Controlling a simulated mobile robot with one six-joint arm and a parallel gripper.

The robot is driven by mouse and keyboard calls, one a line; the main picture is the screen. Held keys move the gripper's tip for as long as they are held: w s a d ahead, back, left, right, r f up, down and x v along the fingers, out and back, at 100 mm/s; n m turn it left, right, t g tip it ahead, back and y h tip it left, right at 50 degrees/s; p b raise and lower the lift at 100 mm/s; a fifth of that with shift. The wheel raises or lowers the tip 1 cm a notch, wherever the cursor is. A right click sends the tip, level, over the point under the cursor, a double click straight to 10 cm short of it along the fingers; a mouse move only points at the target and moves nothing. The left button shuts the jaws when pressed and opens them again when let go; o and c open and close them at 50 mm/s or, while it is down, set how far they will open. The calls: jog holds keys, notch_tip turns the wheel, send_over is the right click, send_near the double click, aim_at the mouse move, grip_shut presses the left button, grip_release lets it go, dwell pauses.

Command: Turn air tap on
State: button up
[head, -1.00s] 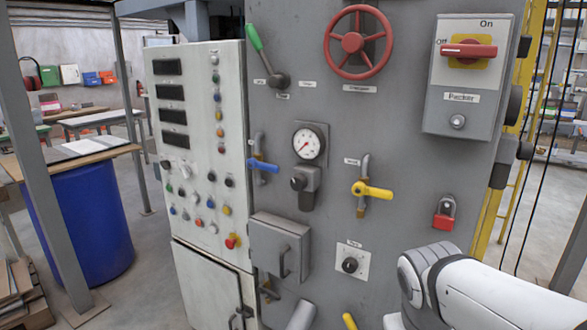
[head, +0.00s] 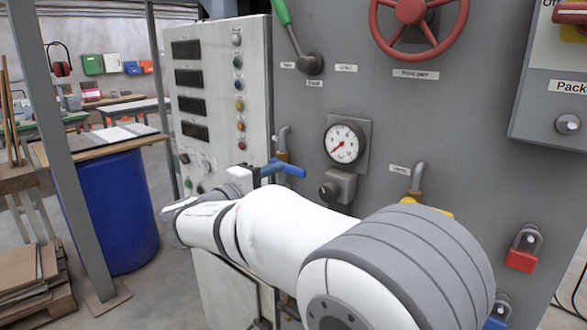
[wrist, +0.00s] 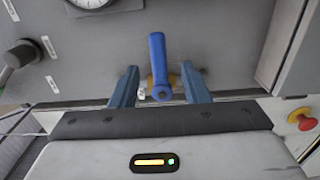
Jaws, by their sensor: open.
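A tap with a blue lever handle (head: 291,168) is on the grey machine front, beside the control cabinet's edge. Its lever points right and slightly down in the head view. In the wrist view the blue handle (wrist: 158,58) stands between the two blue fingers of my gripper (wrist: 160,72), with gaps visible on both sides. My gripper is open. In the head view my arm reaches across to this tap, and the fingers are hard to tell from the handle. A second tap (head: 416,178), with a yellow handle, is mostly hidden behind my arm. The tap labels are too small to read.
A pressure gauge (head: 344,143) with a black knob below is right of the blue tap. A red handwheel (head: 411,12) and a green-handled lever (head: 296,40) are above. A red padlock (head: 521,260) hangs at right. The control cabinet (head: 255,90) stands left.

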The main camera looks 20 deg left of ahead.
aim_at(292, 172)
jog(key=shift+w+d+r, duration=0.2)
jog(key=shift+w+d, duration=0.05)
jog(key=p+x, duration=0.1)
jog(key=x, duration=0.5)
jog(key=shift+w+a+f, duration=0.1)
jog(key=shift+w+a, duration=0.05)
jog(key=shift+c, duration=0.5)
grip_shut()
